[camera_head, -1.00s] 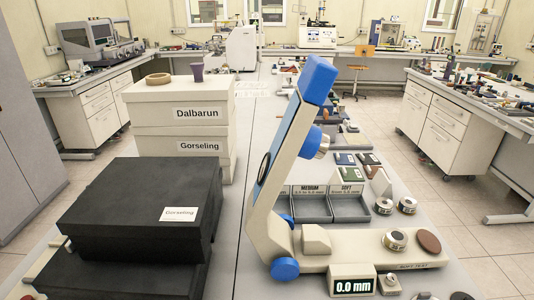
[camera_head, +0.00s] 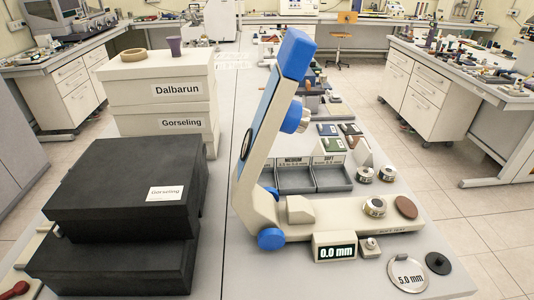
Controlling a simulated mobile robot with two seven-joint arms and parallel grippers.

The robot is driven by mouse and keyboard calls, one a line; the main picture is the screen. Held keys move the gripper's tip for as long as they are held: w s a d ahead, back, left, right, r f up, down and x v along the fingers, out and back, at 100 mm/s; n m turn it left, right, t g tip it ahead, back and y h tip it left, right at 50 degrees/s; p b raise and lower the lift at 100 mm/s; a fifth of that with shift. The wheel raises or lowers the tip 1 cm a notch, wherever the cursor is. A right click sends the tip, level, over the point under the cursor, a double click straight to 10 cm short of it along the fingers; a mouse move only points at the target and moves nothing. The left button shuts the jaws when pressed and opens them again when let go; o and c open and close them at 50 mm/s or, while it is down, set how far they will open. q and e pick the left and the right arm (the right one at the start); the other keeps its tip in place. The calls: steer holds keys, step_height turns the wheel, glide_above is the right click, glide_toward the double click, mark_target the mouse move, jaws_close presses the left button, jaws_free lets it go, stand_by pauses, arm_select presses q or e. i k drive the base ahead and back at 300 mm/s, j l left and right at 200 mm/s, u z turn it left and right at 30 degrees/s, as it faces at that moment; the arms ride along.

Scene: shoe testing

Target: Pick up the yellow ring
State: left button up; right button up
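A tan-yellow ring (camera_head: 133,55) lies flat on top of the upper white box (camera_head: 155,76), labelled Dalbarun, at the back left of the table. It is the only ring of that colour I can make out. A small purple cup-like piece (camera_head: 174,47) stands on the same box lid, to the right of the ring and apart from it. Neither of my grippers shows in the head view.
Black boxes (camera_head: 120,185) are stacked in front of the white ones. A tall blue-and-white tester (camera_head: 265,160) leans up right of them, with a 0.0 mm display (camera_head: 335,248). A 5.0 mm disc (camera_head: 408,272) lies front right. A bare table strip (camera_head: 218,200) runs between boxes and tester.

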mark_target(375, 206)
steer(key=k+l, duration=0.1)
steer(key=k, duration=0.4)
steer(key=l+u, duration=0.2)
steer(key=l, duration=0.2)
steer(key=l+u, duration=0.2)
steer(key=l, duration=0.25)
steer(key=k+l+u, duration=0.1)
steer(key=l+u, duration=0.15)
steer(key=l, duration=0.15)
steer(key=k+l+u, duration=0.2)
steer(key=l, duration=0.15)
steer(key=l+u, duration=0.2)
steer(key=l, duration=0.2)
